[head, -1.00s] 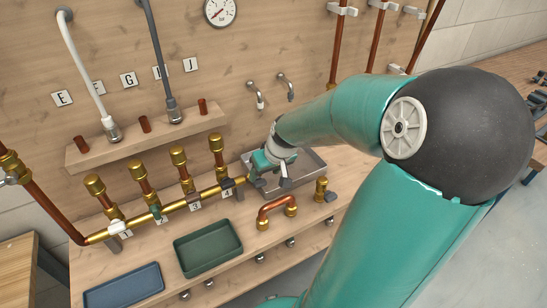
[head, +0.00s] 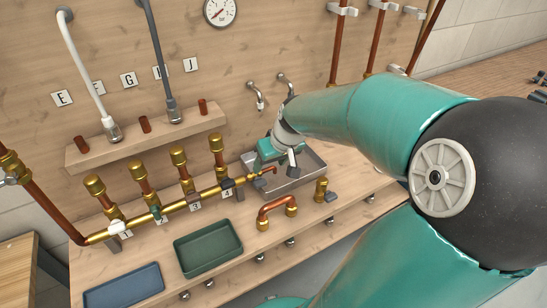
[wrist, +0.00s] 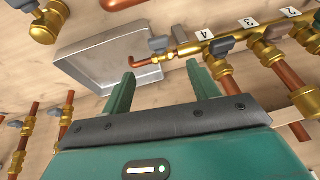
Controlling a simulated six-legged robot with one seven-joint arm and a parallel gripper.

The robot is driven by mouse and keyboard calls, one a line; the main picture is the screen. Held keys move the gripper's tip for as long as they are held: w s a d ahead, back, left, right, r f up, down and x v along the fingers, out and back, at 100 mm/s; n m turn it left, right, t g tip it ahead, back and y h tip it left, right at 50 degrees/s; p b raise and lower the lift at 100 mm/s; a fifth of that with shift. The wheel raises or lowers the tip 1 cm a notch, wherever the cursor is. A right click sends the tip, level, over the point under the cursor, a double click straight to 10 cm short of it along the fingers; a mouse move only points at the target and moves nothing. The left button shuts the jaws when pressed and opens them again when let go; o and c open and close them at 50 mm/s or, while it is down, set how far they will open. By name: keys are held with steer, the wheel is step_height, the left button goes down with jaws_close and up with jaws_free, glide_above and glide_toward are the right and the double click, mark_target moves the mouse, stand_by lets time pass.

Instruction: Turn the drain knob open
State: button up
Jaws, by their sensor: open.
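The drain outlet (head: 265,174) is a small brass fitting with a copper spout at the right end of the brass manifold. In the wrist view, its small grey knob (wrist: 159,43) sits beside the metal tray, ahead of my fingers. My gripper (wrist: 160,72) is open and empty, its two teal fingers apart. The knob shows roughly between the fingertips in that picture, with a visible gap beyond them. In the head view, my gripper (head: 270,153) is over the tray, just behind the drain. The knob's exact angle is hard to tell.
The metal tray (head: 314,172) lies below. A copper U-pipe (head: 276,203) and green tray (head: 208,246) are in front.

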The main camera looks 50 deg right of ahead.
steer(key=shift+v, duration=1.1)
